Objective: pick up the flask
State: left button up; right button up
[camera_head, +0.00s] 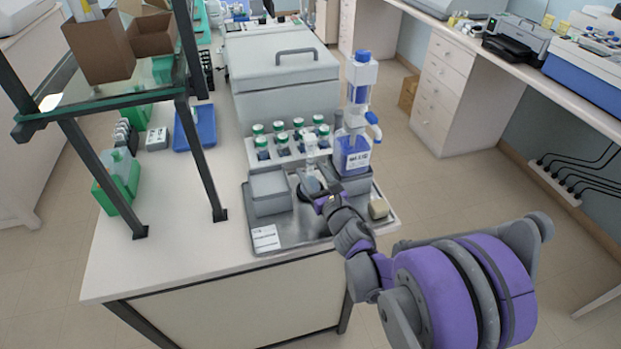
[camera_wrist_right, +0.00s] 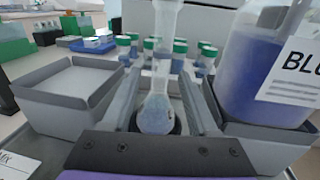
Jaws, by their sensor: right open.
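The flask (camera_wrist_right: 156,112) is clear glass with a round bulb and a tall neck. It stands upright on the grey tray (camera_head: 287,238), and also shows in the head view (camera_head: 310,150). My right gripper (camera_head: 314,190) is low over the tray at the flask. In the right wrist view, its open fingers (camera_wrist_right: 161,85) lie on either side of the flask, with gaps visible beside the bulb. The flask's base is partly hidden by the gripper body. My left gripper is not in view.
A grey bin (camera_head: 270,207) stands left of the flask. A blue-filled dispenser bottle (camera_head: 354,155) stands close on the right in another grey bin (camera_wrist_right: 262,138). Several green-capped bottles (camera_head: 279,137) stand behind. A dark shelf frame (camera_head: 203,160) rises at left.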

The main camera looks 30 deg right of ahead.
aim_at(308, 135)
jog(key=w, duration=0.4)
jog(key=shift+w+d+r+p, duration=0.2)
jog(key=shift+r+p, duration=0.05)
jog(key=shift+p, duration=0.05)
jog(key=shift+s, duration=0.15)
jog(key=shift+c, duration=1.4)
grip_shut()
notch_tip(308, 135, up, 10)
jog(key=shift+f+p, duration=0.1)
jog(key=shift+p, duration=0.7)
